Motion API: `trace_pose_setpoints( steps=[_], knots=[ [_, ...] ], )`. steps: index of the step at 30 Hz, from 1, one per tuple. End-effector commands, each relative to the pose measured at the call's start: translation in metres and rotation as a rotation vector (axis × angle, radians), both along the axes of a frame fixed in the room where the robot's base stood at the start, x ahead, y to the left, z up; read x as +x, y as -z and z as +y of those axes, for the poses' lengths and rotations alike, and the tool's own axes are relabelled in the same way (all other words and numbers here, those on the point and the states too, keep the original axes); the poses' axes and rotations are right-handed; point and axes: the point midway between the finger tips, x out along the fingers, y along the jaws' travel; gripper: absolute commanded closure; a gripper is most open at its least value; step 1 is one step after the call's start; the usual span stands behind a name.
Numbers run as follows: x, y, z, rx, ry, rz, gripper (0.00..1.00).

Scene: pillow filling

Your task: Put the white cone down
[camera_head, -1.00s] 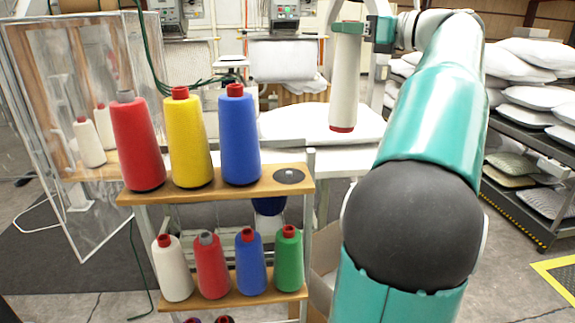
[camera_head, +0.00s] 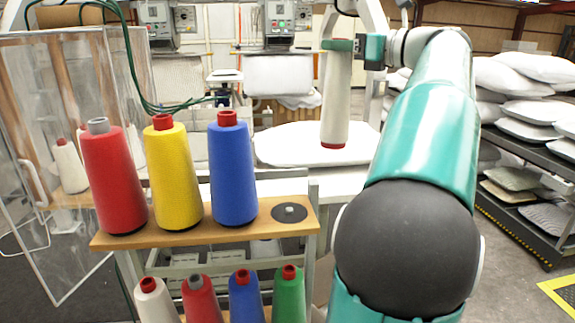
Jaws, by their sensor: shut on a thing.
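The white cone (camera_head: 335,100) hangs upright from my gripper (camera_head: 337,45), which is shut around its top. A red rim shows at the cone's lower end. The cone is in the air, to the right of and higher in the picture than the wooden shelf (camera_head: 265,227). A bare dark round spot (camera_head: 289,212) lies at the right end of the top shelf. The near gripper parts hide the cone's tip.
Red (camera_head: 114,180), yellow (camera_head: 173,175) and blue (camera_head: 233,172) cones stand in a row left of the bare spot. Several smaller cones stand on the lower shelf. A white table (camera_head: 345,182) with a pillow (camera_head: 300,143) stands behind. Pillow racks (camera_head: 530,165) are at the right.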

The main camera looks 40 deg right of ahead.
Motion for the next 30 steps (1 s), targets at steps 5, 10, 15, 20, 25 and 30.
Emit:
trace_pose_setpoints(
  steps=[5, 10, 15, 20, 25, 30],
  knots=[
    [-0.002, 0.009, 0.033, -0.002, -0.001, -0.005, 1.0],
    [0.0, 0.026, 0.07, -0.002, -0.002, -0.005, 1.0],
    [0.004, 0.051, 0.101, 0.0, 0.0, -0.002, 1.0],
    [0.007, 0.078, 0.122, -0.001, 0.001, 0.0, 1.0],
    [0.01, 0.091, 0.132, -0.003, 0.0, -0.003, 1.0],
    [0.011, 0.113, 0.135, 0.0, 0.003, 0.001, 1.0]
  ],
)
